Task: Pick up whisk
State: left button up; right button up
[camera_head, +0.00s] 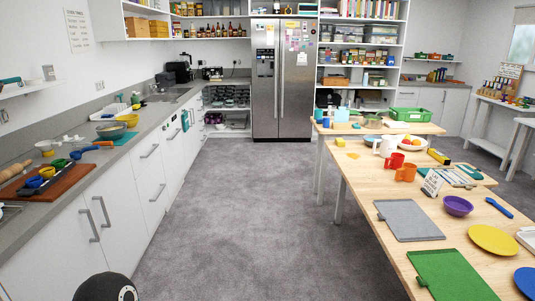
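I cannot make out a whisk for certain at this size. Small kitchen items lie on the long left counter (165,110), among them a rolling pin (15,171) and a red-brown board (60,186) holding blue, yellow and green cups. A large bowl (111,130) stands farther back on a teal mat, with a small orange item (104,143) nearer. Neither of my grippers is identifiable. Only a dark rounded part, probably mine, shows at the bottom edge left of centre.
Grey carpet (230,195) lies clear between the left counter and the wooden tables (365,195) on the right. The tables hold trays, plates, mugs and a purple bowl (458,206). A steel fridge (282,80) stands at the back, its doors shut.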

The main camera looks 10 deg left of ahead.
aim_at(103, 143)
jog(key=u, duration=0.05)
jog(key=i, duration=2.8)
jog(key=u, duration=0.45)
jog(key=i, duration=1.35)
jog(key=u, duration=0.85)
jog(key=i, duration=1.15)
jog(key=u, duration=1.45)
jog(key=i, duration=1.2)
jog(key=u, duration=0.45)
jog(key=k, duration=0.75)
jog(key=u, duration=0.2)
